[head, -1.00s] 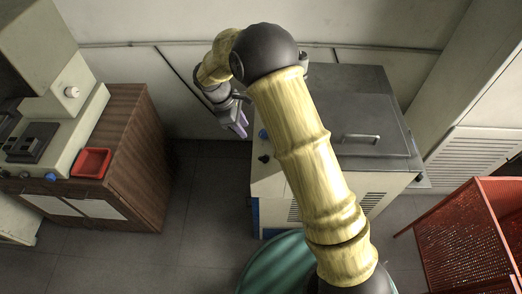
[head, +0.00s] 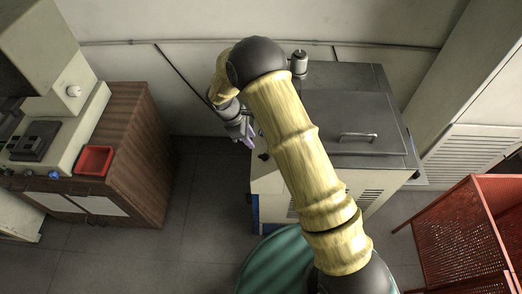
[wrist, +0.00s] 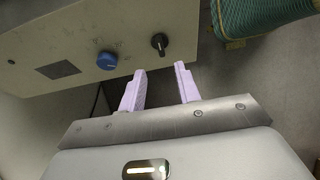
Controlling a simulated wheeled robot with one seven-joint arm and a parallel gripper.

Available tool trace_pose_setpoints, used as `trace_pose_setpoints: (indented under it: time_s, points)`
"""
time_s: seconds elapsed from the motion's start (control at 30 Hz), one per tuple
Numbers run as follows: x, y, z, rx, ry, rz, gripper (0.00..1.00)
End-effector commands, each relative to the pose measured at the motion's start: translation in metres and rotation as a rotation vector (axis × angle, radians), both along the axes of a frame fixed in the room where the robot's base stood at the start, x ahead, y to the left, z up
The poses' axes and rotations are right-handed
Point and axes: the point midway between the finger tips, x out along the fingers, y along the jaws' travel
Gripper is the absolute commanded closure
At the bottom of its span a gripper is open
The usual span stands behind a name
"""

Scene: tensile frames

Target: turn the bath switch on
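The bath (head: 262,190) is a pale box with a grey metal lid (head: 365,120) and handle. Its front panel (wrist: 75,35) fills the upper left of the wrist view. It carries a blue knob (wrist: 107,60), a small black knob switch (wrist: 159,43) with a pale pointer mark and a dark square display (wrist: 57,70). The black knob also shows in the head view (head: 263,156). My gripper (wrist: 160,70) is open and empty, its two lilac fingers apart. The black knob appears just beyond the gap between the fingertips, not touched. In the head view my gripper (head: 251,141) is beside the panel and hides the blue knob.
A wooden cabinet (head: 145,150) with a red tray (head: 94,160) and equipment stands at left. A red mesh crate (head: 460,230) stands at right. Floor between cabinet and bath is clear. A wall lies behind.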

Motion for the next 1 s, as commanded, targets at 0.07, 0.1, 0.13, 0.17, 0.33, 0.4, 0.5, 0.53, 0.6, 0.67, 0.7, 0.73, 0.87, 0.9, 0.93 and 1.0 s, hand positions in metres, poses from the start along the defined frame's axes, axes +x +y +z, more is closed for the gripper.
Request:
trace_pose_setpoints:
  time_s: [0.07,0.1,0.13,0.17,0.33,0.4,0.5,0.53,0.6,0.67,0.7,0.73,0.87,0.9,0.93,1.0]
  points:
    - [-0.001,-0.006,-0.012,-0.002,0.004,-0.002,0.67]
    - [-0.001,-0.009,-0.018,-0.002,0.003,-0.002,0.67]
    - [-0.001,-0.011,-0.023,-0.003,0.003,-0.002,0.67]
    - [-0.001,-0.013,-0.028,-0.002,0.002,-0.002,0.67]
    - [-0.002,-0.024,-0.055,-0.001,0.003,-0.001,0.67]
    - [-0.002,-0.029,-0.066,-0.002,0.003,-0.001,0.67]
    - [-0.002,-0.033,-0.078,-0.001,0.001,-0.002,0.67]
    - [-0.001,-0.035,-0.081,0.0,0.001,-0.001,0.67]
    - [-0.002,-0.037,-0.087,0.0,0.001,-0.001,0.67]
    - [-0.001,-0.038,-0.09,0.0,0.001,-0.001,0.67]
    - [-0.001,-0.038,-0.091,0.001,0.0,-0.001,0.67]
    - [-0.001,-0.038,-0.092,0.001,0.0,-0.001,0.67]
    - [-0.001,-0.039,-0.092,0.001,-0.001,-0.002,0.67]
    - [-0.001,-0.039,-0.092,0.001,-0.001,-0.002,0.67]
    - [-0.001,-0.038,-0.092,0.001,-0.001,-0.002,0.67]
    - [-0.001,-0.038,-0.092,0.001,-0.001,-0.002,0.75]
